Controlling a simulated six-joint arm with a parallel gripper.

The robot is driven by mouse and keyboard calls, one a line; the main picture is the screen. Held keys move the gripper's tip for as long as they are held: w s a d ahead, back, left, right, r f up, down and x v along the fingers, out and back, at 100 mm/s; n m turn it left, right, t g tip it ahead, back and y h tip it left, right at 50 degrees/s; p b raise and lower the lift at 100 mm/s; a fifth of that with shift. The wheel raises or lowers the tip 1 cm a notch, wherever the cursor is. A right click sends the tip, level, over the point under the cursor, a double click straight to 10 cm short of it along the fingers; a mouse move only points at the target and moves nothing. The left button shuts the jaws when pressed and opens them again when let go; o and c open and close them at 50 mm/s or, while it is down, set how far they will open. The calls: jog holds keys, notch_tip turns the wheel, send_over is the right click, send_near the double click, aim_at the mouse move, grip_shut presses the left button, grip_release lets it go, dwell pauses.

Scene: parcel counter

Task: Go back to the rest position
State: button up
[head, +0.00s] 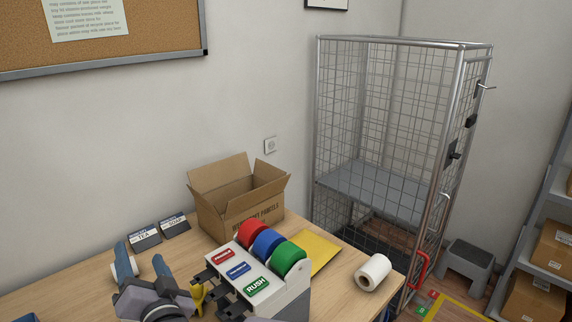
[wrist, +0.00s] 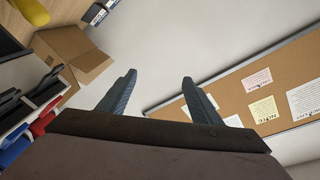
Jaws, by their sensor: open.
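My gripper (head: 140,252) is at the bottom left of the head view, in front of the wooden counter. Its two grey-blue fingers stand apart and point up and away in the picture. In the wrist view my gripper (wrist: 159,78) shows the same two fingers spread, with nothing between them. Beyond them are the pale wall and the cork board (wrist: 246,88). No marker for the rest position shows in either view.
A tape dispenser (head: 298,300) with red, blue and green rolls stands right of my gripper. An open cardboard box (head: 240,220), two small label cards, a yellow envelope (head: 322,250) and a white roll (head: 366,276) are on the counter. A wire cage (head: 385,130) stands beyond.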

jog(key=w+d+r+h, duration=0.2)
jog(key=w+d+r, duration=0.2)
jog(key=w+d, duration=0.5)
jog(key=w+d+r+h, duration=0.1)
jog(key=w+d+r, duration=0.2)
jog(key=w+d, duration=0.65)
jog(key=w+d+f+m+g+h+p, duration=0.1)
jog(key=d+f+h, duration=0.15)
jog(key=d, duration=0.55)
jog(key=d+f+h, duration=0.1)
jog(key=d+h, duration=0.2)
jog(key=d, duration=0.6)
jog(key=s+d+f+g+h+b, duration=0.1)
jog(key=s+d+f+g, duration=0.2)
jog(key=s+f, duration=0.45)
jog(key=s+d+f+g+h, duration=0.1)
jog(key=s+d+f+g, duration=0.3)
jog(key=s+f, duration=0.4)
jog(key=s+f+n+g, duration=0.1)
jog(key=s+f+g, duration=0.1)
jog(key=s+f, duration=0.2)
jog(key=s+d+f+n+g, duration=0.1)
jog(key=s+f, duration=0.3)
jog(key=s, duration=0.6)
jog(key=s+d+f+g+b, duration=0.1)
jog(key=s+f+g, duration=0.2)
jog(key=s, duration=0.3)
jog(key=shift+s+f+n+g, duration=0.3)
jog(key=shift+s+f+n, duration=0.1)
jog(key=shift+f, duration=0.1)
